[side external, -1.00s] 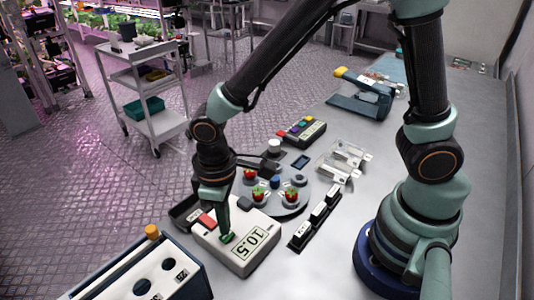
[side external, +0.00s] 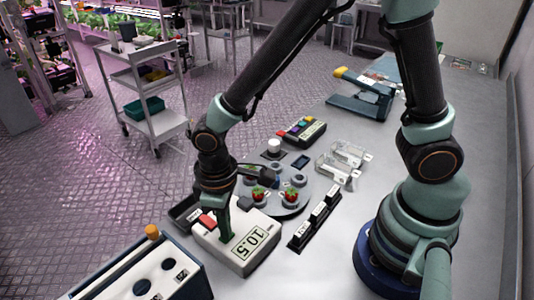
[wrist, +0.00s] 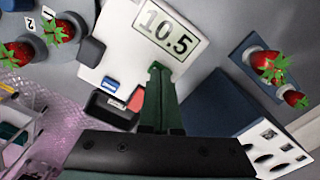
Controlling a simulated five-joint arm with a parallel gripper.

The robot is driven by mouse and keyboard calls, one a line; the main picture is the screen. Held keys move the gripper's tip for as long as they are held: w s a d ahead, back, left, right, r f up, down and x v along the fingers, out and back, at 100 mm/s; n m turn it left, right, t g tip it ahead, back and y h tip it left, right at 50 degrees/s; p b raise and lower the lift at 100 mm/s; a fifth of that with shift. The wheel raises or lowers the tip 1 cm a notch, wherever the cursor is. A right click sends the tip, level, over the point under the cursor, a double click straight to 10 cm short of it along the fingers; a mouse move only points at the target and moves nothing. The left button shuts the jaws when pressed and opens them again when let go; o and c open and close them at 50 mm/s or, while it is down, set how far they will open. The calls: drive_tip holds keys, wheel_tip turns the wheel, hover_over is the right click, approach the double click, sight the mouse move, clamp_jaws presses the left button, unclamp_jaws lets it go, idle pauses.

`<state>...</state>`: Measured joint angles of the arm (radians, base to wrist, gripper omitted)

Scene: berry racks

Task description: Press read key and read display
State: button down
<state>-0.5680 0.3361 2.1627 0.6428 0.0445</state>
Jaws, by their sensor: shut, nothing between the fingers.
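The white meter (side external: 262,252) sits on the bench in front of my arm. Its display (side external: 258,241) shows 10.5, and the same reading shows on the display in the wrist view (wrist: 168,30). A red key (side external: 207,221) and, in the wrist view, a blue key (wrist: 111,85) are on its top. My gripper (side external: 227,239) is shut and empty, pointing down at the meter's top beside the display. Its dark green fingers also show in the wrist view (wrist: 158,68). The fingertips hide what lies beneath them, and I cannot tell whether they touch it.
A round grey turntable (side external: 290,210) with strawberries stands behind the meter. A black label rack (side external: 314,220) is to its right. A blue box with holes (side external: 140,280) is at front left. A clear holder (side external: 343,162) and a keypad box (side external: 302,131) stand farther back.

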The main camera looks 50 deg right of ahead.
idle(0.3)
wheel_tip(320, 180, up, 8)
idle(1.0)
drive_tip(key=shift+f, duration=0.1)
drive_tip(key=d+r+m+t, duration=0.2)
drive_tip(key=d+r, duration=0.3)
drive_tip(key=d, duration=0.4)
drive_tip(key=d+r+m+t, duration=0.3)
drive_tip(key=d+r, duration=0.3)
drive_tip(key=d, duration=0.3)
drive_tip(key=shift+s+d+r+m+t, duration=0.2)
drive_tip(key=shift+s+d+m+t, duration=0.1)
drive_tip(key=shift+s+d+m, duration=0.15)
